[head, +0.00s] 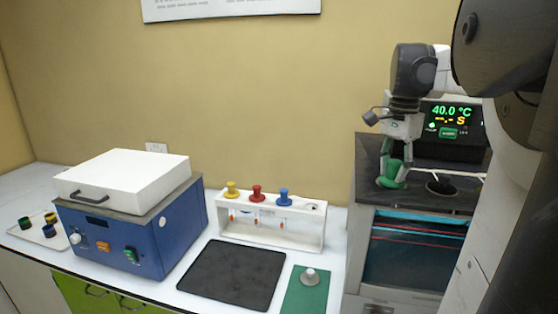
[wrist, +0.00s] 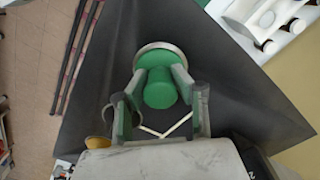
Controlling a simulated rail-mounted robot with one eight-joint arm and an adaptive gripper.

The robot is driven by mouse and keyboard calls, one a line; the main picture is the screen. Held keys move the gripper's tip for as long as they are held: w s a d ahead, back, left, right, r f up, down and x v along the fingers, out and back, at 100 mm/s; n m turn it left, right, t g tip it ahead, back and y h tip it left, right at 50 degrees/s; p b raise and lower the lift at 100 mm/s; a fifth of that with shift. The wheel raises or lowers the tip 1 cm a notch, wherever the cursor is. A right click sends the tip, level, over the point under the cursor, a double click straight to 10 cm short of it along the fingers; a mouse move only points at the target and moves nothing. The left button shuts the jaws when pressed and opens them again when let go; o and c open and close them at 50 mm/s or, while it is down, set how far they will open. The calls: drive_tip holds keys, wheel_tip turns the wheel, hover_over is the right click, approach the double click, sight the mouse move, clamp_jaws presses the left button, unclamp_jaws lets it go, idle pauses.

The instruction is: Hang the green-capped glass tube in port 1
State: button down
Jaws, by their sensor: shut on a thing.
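My gripper (head: 395,165) is over the top of the bath unit (head: 430,203), at its left side. It is shut on the green cap (head: 391,173). In the wrist view the green cap (wrist: 160,88) sits between my two fingers (wrist: 160,80), with a pale round rim at its far end close to the dark top plate. The glass tube below the cap is hidden in both views. I cannot tell from these frames whether the cap rests on the plate. A dark round port (head: 441,187) shows to the right of my gripper. I cannot read any port number.
A white rack (head: 270,235) holds yellow, red and blue capped tubes, with an empty hole at its right end. A blue box (head: 130,235) with a white lid stands left. A black mat (head: 232,273) and a green pad (head: 306,292) lie in front. The display (head: 450,118) reads 40.0 °C.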

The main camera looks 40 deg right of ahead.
drive_tip(key=shift+f, duration=0.1)
drive_tip(key=c, duration=1.4)
unclamp_jaws()
drive_tip(key=shift+o, duration=0.2)
wheel_tip(320, 180, up, 12)
drive_tip(key=shift+r, duration=0.1)
